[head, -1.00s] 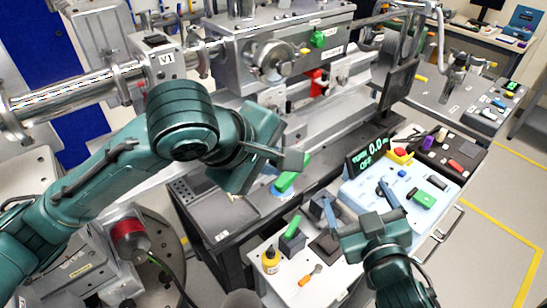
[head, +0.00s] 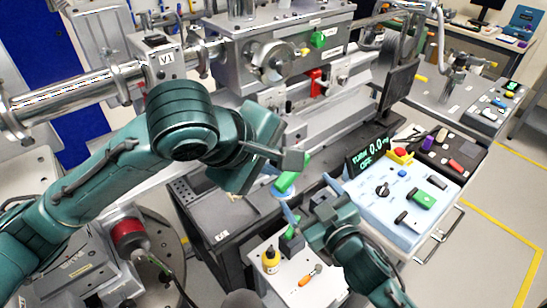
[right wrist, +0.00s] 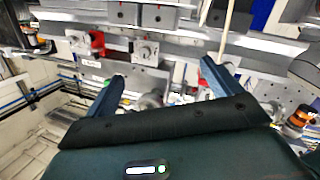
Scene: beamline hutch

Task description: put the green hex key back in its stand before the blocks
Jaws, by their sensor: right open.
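My right gripper (head: 308,194) is open in the head view, its two blue fingers apart over the near bench. The right wrist view also shows its fingers (right wrist: 162,90) wide apart with nothing between them. A dark block (head: 289,244) with a green piece (head: 293,233) on top stands beside its left finger; I cannot tell whether this is the hex key in its stand. Another green piece (head: 287,182) lies by a blue round base, just below my left gripper (head: 290,160). The left fingers are seen edge-on, and I cannot tell if they touch it.
A yellow bottle (head: 270,261) and an orange-handled tool (head: 310,275) are on the white bench top. A pale blue control panel (head: 400,225) with a knob and a green button is to the right. A black display (head: 367,152) stands behind it.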

